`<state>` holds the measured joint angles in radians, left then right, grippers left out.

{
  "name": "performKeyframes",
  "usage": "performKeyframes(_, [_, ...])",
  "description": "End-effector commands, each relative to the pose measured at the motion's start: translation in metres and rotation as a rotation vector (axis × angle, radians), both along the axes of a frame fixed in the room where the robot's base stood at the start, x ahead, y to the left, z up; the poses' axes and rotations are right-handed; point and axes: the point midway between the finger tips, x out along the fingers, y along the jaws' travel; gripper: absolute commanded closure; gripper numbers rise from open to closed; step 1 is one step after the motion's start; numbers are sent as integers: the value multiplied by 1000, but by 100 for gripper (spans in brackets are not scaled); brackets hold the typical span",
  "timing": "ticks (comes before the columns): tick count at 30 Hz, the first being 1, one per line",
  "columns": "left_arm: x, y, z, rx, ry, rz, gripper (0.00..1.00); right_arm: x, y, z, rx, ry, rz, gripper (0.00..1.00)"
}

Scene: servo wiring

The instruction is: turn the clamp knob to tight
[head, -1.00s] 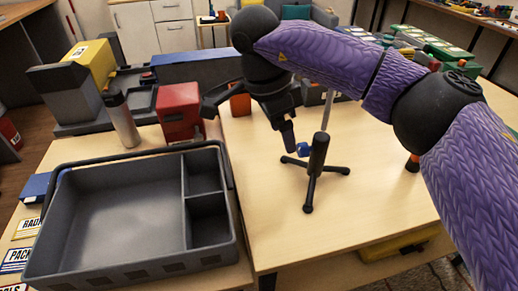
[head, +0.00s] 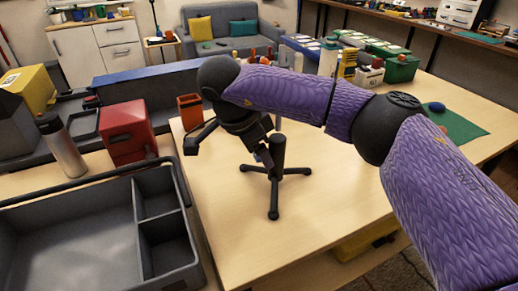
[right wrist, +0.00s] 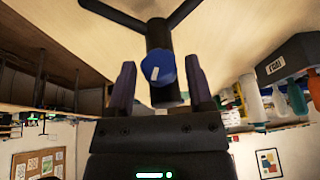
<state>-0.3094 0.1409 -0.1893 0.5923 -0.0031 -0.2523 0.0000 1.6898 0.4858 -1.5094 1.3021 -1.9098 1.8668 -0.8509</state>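A black tripod stand (head: 274,195) stands upright on the wooden table, with a dark post (head: 278,150). Its blue clamp knob (right wrist: 162,67) has a white mark that looks tilted in the right wrist view. In the head view the knob is mostly hidden behind my gripper. My right gripper (right wrist: 161,88) is open, with one finger on each side of the knob and visible gaps between. It reaches the post from the upper left in the head view (head: 263,153). Contact with the knob cannot be made out. My left gripper is not in view.
A grey divided tray (head: 85,185) lies at the front left. A red box (head: 125,132), a steel bottle (head: 62,148) and an orange cup (head: 190,110) stand behind it. A green mat (head: 455,125) lies at the right. The table in front of the stand is clear.

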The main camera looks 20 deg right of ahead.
Motion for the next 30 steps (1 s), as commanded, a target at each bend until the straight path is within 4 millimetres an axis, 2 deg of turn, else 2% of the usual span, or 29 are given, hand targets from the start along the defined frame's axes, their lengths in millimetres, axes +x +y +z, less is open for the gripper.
performKeyframes(1, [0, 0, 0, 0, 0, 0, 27, 0, 0, 0, 0, 0, 0, 45])
performKeyframes(9, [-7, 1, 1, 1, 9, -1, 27, 0, 0, 0, 1, 0, 0, 100])
performKeyframes(20, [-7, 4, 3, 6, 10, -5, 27, -1, 0, 0, 4, -46, 1, 100])
performKeyframes(30, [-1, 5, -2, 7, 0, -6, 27, -4, 0, -3, 16, -294, 2, 100])
